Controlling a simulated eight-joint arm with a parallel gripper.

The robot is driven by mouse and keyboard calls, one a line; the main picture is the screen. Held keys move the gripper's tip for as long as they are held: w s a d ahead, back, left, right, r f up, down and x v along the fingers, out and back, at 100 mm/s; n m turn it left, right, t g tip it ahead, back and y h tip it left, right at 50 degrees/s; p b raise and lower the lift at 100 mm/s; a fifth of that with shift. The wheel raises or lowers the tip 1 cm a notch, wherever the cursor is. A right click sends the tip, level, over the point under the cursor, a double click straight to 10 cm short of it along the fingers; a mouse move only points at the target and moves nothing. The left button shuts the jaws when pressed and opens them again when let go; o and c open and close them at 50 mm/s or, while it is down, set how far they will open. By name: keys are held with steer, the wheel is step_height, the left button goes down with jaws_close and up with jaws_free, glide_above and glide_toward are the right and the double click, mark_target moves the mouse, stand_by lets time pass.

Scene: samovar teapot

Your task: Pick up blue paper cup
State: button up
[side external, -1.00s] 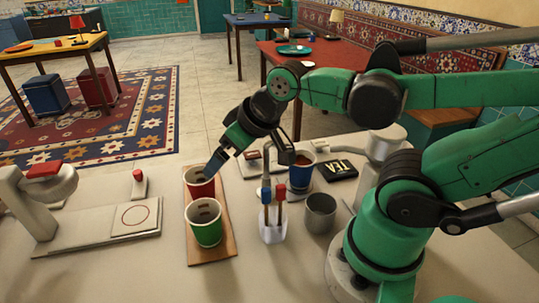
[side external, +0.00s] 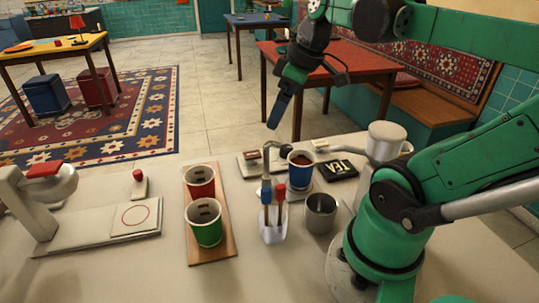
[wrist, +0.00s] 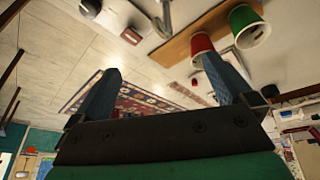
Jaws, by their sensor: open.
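The blue paper cup (side external: 301,172) stands upright behind the faucet area in the side view, with something dark brown inside. My gripper (side external: 276,112) is raised above the table, to the left of and higher than the blue cup, pointing down. It is open and empty; both blue-grey fingers (wrist: 165,90) are spread apart in the wrist view. The blue cup cannot be made out in the wrist view.
A red cup (side external: 199,182) and a green cup (side external: 205,223) stand on a wooden board (side external: 222,250). A holder with red and blue handles (side external: 273,232), a metal cup (side external: 320,214) and a black TEA box (side external: 338,170) are near the blue cup.

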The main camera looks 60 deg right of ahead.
steer(key=s+d+n+y, duration=0.1)
steer(key=s+d+n, duration=0.1)
steer(key=s+d, duration=0.2)
glide_above(302, 161)
steer(key=s+a, duration=0.2)
steer(key=shift+f, duration=5.05)
steer(key=shift+x, duration=2.1)
steer(key=shift+s+d, duration=0.1)
steer(key=shift+d, duration=0.05)
steer(key=c, duration=0.7)
